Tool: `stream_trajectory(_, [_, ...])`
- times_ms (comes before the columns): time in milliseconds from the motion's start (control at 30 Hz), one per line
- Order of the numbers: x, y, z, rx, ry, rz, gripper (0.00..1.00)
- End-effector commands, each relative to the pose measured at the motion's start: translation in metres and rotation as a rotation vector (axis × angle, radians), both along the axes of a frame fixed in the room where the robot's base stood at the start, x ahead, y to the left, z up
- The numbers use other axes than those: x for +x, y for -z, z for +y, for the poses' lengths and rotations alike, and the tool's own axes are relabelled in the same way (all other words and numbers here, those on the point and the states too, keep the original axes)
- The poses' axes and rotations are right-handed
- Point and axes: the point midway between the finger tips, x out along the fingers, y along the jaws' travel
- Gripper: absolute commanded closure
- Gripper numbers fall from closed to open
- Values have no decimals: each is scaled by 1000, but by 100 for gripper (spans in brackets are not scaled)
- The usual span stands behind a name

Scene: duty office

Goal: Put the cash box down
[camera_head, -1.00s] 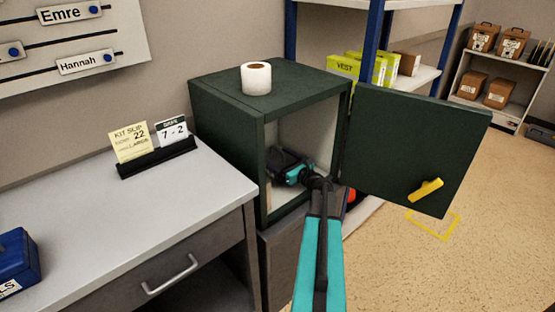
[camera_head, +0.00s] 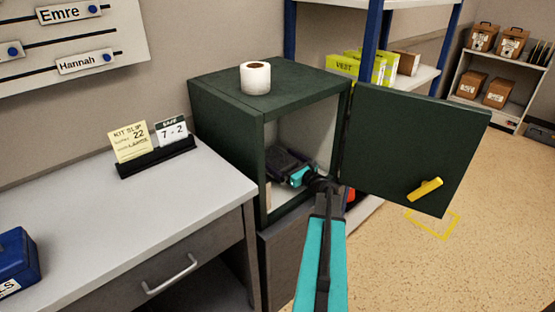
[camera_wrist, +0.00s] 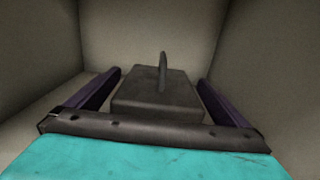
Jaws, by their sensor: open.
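The dark grey cash box (camera_wrist: 155,95), with a raised handle on top, is inside the open green safe (camera_head: 230,120). In the wrist view it sits between the two spread purple fingers of my gripper (camera_wrist: 160,78). Narrow gaps show between the box sides and the fingers. In the head view my gripper (camera_head: 282,158) reaches in through the safe's front opening. The box is hard to tell from the gripper there. Its underside is hidden, so its contact with the safe floor cannot be seen.
The safe door (camera_head: 415,145), with a yellow handle (camera_head: 425,189), stands open right of my arm. A white roll (camera_head: 256,78) stands on the safe. A desk (camera_head: 110,225) at left holds a card stand (camera_head: 157,157) and a blue box (camera_head: 18,262). Shelving (camera_head: 375,45) stands behind.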

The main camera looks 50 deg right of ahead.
Motion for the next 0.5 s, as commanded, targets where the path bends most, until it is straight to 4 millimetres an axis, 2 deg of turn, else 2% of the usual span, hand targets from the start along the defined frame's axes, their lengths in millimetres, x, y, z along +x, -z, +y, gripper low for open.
stream_trajectory(300, [-53,0,5,0,2,1,0])
stream_trajectory(500, [-80,0,7,0,1,0,0])
